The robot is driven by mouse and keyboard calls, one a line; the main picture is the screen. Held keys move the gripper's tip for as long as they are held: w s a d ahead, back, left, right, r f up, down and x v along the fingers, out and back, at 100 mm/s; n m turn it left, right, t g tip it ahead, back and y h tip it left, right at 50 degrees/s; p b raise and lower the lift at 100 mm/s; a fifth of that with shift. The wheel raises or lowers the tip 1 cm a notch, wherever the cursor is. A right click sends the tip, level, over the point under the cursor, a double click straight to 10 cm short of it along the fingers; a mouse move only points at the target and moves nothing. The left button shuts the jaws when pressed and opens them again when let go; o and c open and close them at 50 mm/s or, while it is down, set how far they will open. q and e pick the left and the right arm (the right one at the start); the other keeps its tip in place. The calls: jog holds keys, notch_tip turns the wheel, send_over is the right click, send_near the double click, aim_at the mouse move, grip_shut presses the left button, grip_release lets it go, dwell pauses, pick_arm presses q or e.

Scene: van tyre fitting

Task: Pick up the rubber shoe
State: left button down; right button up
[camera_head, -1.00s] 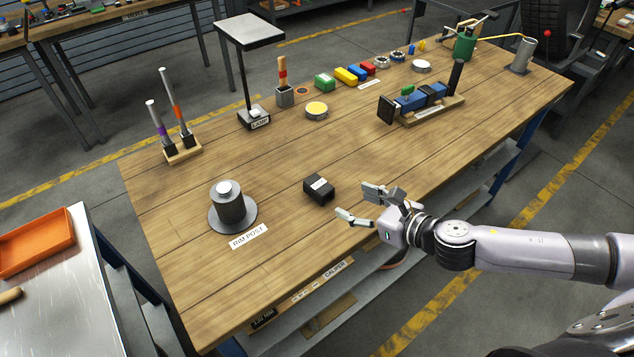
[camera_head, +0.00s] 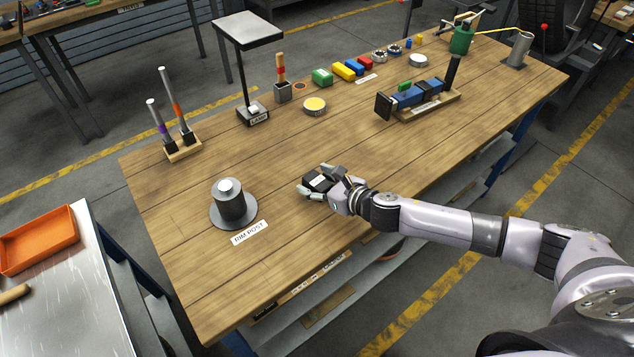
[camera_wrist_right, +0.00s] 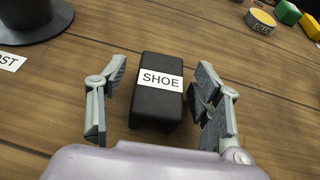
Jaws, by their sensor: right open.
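The rubber shoe is a small black block (camera_head: 318,183) with a white label, lying on the wooden bench. In the right wrist view the shoe (camera_wrist_right: 157,100) reads "SHOE" and sits between the two fingers. My right gripper (camera_head: 321,182) is open around it, one finger on each side. In the right wrist view the open gripper (camera_wrist_right: 160,103) shows a gap on the left side of the shoe; the right finger is closer to it. The shoe rests on the bench. My left gripper is not in view.
The rim post (camera_head: 232,205) stands on the bench left of the shoe, with its label in front. A yellow-topped tin (camera_head: 315,106), a lamp stand (camera_head: 248,75) and a blue clamp tool (camera_head: 418,97) stand farther back. The bench around the shoe is mostly clear.

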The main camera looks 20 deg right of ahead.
jog(key=shift+c, duration=0.2)
jog(key=c, duration=1.2)
